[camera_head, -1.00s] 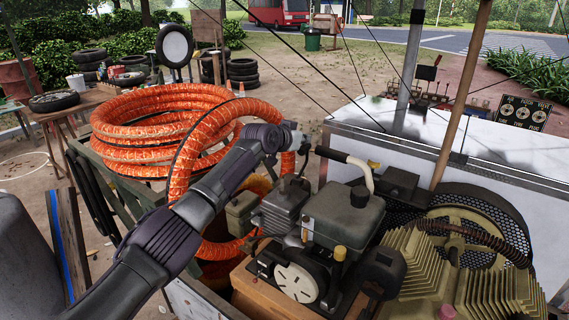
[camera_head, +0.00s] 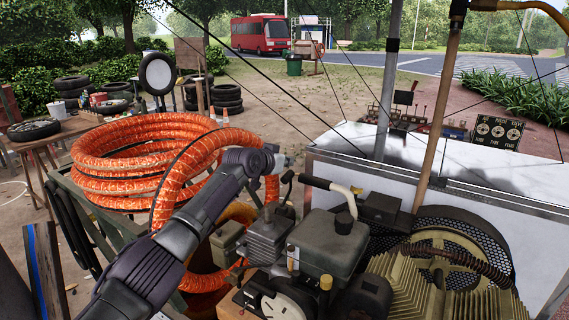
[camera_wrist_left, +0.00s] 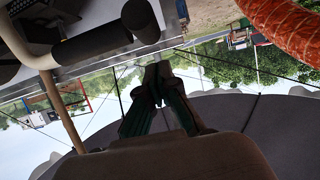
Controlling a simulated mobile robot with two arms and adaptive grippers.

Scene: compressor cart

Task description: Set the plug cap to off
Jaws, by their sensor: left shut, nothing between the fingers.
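My left gripper (camera_head: 287,160) is above the engine's left side, near the end of the grip and apart from the tank. In the left wrist view its fingers (camera_wrist_left: 159,82) are together and empty. That view is tilted over, with the grip (camera_wrist_left: 95,45) and a black rounded part (camera_wrist_left: 141,20) beyond the fingers. My right gripper is out of view.
A coiled orange hose (camera_head: 130,165) lies left of the engine, and one loop passes behind my left arm. A white panel box (camera_head: 470,185) and a wooden pole (camera_head: 436,130) stand on the right. Thin cables cross above. A wheel behind mesh (camera_head: 450,250) sits right of the engine.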

